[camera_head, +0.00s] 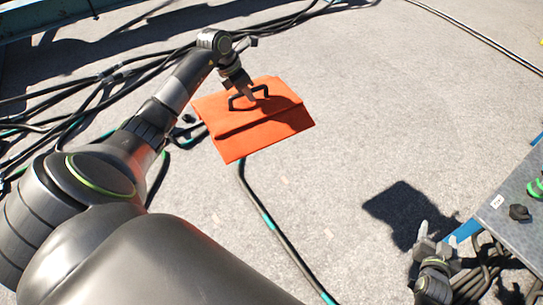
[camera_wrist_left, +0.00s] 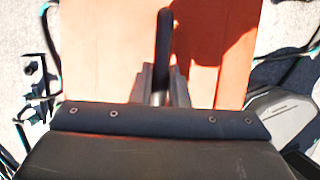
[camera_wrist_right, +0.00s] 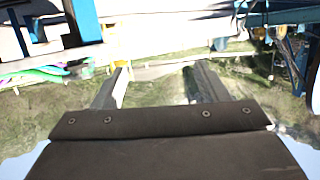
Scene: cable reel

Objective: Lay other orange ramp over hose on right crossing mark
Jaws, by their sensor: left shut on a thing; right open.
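An orange ramp (camera_head: 232,146) with a black handle (camera_head: 262,92) is in the head view, left of centre. My left gripper (camera_head: 248,97) is shut on the handle; the left wrist view shows the fingers (camera_wrist_left: 162,85) on the dark handle bar, with the orange panel (camera_wrist_left: 105,50) behind. A dark hose with teal bands (camera_head: 268,221) runs out from under the ramp's lower edge toward the bottom; the ramp hides part of it. Faint pinkish marks (camera_head: 328,233) lie beside the hose. My right gripper (camera_head: 437,248) is open and empty at lower right.
Several dark cables (camera_head: 80,90) lie across the ground at left. A grey table (camera_head: 510,215) with green and black fittings stands at right, with coiled hose (camera_head: 487,265) below. A square shadow (camera_head: 400,212) falls between.

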